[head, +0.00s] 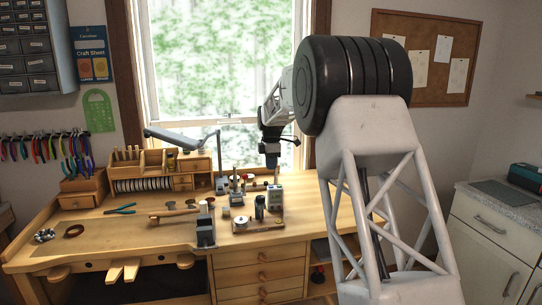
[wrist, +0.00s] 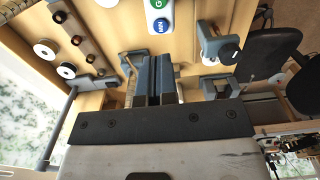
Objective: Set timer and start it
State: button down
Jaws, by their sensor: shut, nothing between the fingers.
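A white device with a green button and a blue button marked "MIN", which looks like the timer (wrist: 157,5), is at the top edge of the wrist view, partly cut off. My gripper (wrist: 153,57) is shut and empty, with its fingertips just below the blue button in that picture. Whether they touch the device I cannot tell. In the head view my gripper (head: 271,163) points down above the back right of the wooden workbench (head: 120,235). I cannot surely pick out the timer there among the small items.
A grey-green box (head: 275,197) and a dark cylinder (head: 260,207) stand below my gripper. A dark block (head: 205,232) is at the bench's front edge. Pliers (head: 120,209) lie at left. A lamp (head: 180,137) reaches over the organizer. The wrist view shows clamp-like fixtures (wrist: 217,45).

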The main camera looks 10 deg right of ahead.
aim_at(271, 186)
jog(key=shift+f, duration=3.55)
jog(key=shift+s+f, duration=0.1)
jog(key=shift+f, duration=1.25)
notch_tip(271, 186, up, 16)
jog(key=shift+w, duration=0.2)
